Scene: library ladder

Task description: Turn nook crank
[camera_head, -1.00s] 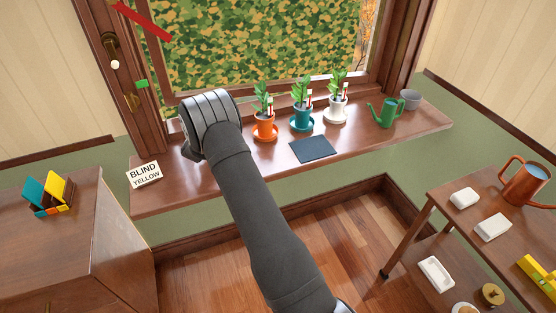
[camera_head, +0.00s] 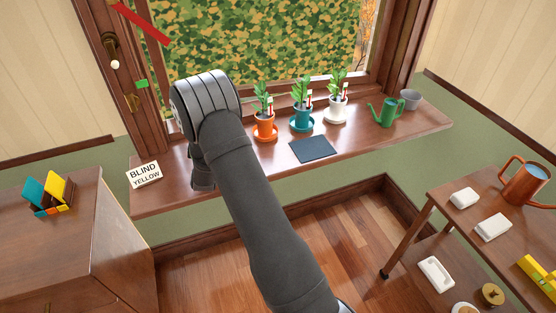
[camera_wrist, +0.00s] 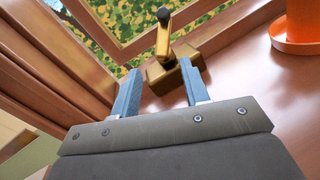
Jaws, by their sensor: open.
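A brass crank shows in the wrist view, with an upright arm (camera_wrist: 162,38), a dark knob (camera_wrist: 164,15) on top and a block-shaped base (camera_wrist: 160,78) on the wooden sill (camera_wrist: 245,75). My gripper (camera_wrist: 163,68) is open, its two blue-grey fingers apart and nothing held. The fingers point toward the crank, overlapping its base in the picture; I cannot tell whether they touch it. The knob is above the fingertips in the picture. In the head view my arm hides this crank and the fingers.
An orange pot (camera_head: 264,124), a teal pot (camera_head: 302,118) and a white pot (camera_head: 337,108) with plants stand on the sill, right of my arm. A sign reading BLIND YELLOW (camera_head: 145,174) stands left. A dark mat (camera_head: 314,149) lies in front of the pots. The window frame (camera_wrist: 55,50) is close left.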

